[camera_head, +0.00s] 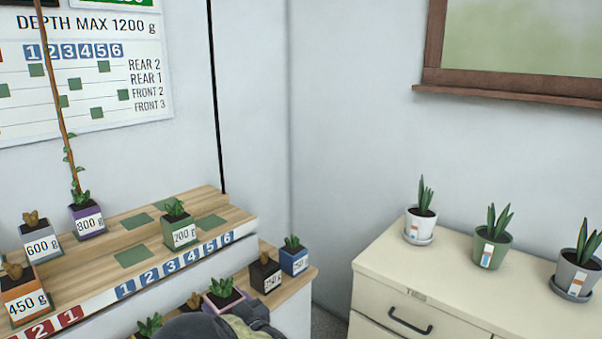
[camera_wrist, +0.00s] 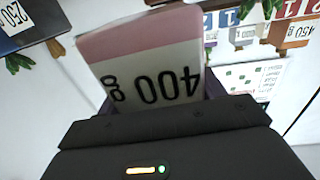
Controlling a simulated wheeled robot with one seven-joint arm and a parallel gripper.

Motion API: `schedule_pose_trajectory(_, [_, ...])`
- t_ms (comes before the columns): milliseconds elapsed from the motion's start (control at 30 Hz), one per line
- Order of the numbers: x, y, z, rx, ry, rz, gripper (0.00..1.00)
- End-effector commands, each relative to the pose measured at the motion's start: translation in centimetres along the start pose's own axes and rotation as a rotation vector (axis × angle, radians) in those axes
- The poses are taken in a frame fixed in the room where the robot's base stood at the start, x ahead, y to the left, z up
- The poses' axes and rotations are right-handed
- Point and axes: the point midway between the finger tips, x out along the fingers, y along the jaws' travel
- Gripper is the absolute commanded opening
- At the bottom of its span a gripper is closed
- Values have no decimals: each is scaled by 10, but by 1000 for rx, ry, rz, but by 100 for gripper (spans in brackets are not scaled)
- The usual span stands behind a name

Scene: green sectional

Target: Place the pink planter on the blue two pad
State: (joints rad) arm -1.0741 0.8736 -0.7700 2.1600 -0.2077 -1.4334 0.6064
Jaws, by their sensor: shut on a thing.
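The pink planter (camera_head: 221,303) shows at the bottom of the head view, low in front of the tiered shelf, with a plant in it. My gripper (camera_head: 215,322) is dark and hides its lower part. In the wrist view, the planter (camera_wrist: 125,40) has a pink rim and a white "400 g" label that reads upside down. My gripper (camera_wrist: 165,108) is shut on it. The upper shelf has a blue number strip with a blue two (camera_head: 146,283). A bare green pad (camera_head: 133,256) lies behind the blue one and two numbers.
A green 200 g planter (camera_head: 181,233) stands right of that pad; a purple 800 g planter (camera_head: 87,223) with a tall stake stands to the left. Black (camera_head: 265,274) and blue (camera_head: 294,262) planters stand on the lower shelf. A cream cabinet (camera_head: 450,300) with several planters is at right.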

Motion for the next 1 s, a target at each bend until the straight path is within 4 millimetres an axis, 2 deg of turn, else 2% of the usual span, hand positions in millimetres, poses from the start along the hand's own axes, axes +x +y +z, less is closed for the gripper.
schedule_pose_trajectory(233, [-10,31,20,-1,0,107,33])
schedule_pose_trajectory(467, [-32,75,49,-3,-2,269,33])
schedule_pose_trajectory(567, [-52,104,69,-3,-5,380,33])
schedule_pose_trajectory(700, [-91,150,97,-5,-5,567,33])
schedule_pose_trajectory(800, [-122,176,114,-4,-4,692,33])
schedule_pose_trajectory(1000, [-176,210,136,-4,-1,885,33])
